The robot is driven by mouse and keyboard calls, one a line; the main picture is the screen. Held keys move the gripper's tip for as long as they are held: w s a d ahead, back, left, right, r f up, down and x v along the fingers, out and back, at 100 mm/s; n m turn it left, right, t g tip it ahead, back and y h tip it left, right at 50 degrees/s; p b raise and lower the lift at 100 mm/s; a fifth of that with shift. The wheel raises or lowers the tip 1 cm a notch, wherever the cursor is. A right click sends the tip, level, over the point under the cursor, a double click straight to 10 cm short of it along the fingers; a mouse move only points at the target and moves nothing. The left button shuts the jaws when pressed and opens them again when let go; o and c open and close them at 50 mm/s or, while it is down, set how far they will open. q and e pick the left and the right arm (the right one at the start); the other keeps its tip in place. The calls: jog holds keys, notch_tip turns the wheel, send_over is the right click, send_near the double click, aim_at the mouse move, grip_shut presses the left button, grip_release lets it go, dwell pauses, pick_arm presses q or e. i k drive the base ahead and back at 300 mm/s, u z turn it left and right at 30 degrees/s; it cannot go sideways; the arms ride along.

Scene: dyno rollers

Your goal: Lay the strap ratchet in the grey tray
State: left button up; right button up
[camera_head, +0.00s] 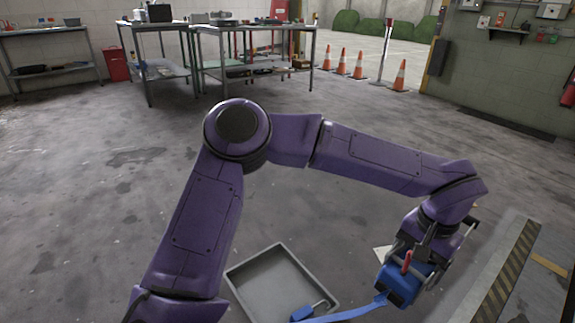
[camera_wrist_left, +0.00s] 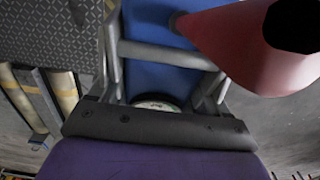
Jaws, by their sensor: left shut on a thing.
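The strap ratchet (camera_head: 399,286) is a blue block with a red handle and a blue strap. My left gripper (camera_head: 412,262) is shut on it, at the lower right of the head view. The blue body (camera_wrist_left: 155,75) lies between the fingers (camera_wrist_left: 160,55) in the left wrist view, with the red handle (camera_wrist_left: 240,45) close to the lens. The grey tray (camera_head: 248,284) is on the floor, left of the gripper. The strap runs left to a blue end with a grey hook over the tray's near right corner; I cannot tell if it touches. My right gripper is not in view.
A yellow-and-black striped edge (camera_head: 508,272) runs along the right, beside the gripper. Metal tables (camera_head: 250,72) and traffic cones (camera_head: 358,66) stand far back. The floor between them and my arm is clear.

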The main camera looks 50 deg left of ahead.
aim_at(273, 286)
jog(key=u, duration=0.1)
jog(key=i, duration=0.4)
jog(key=u, duration=0.7)
jog(key=i, duration=0.55)
jog(key=u, duration=0.55)
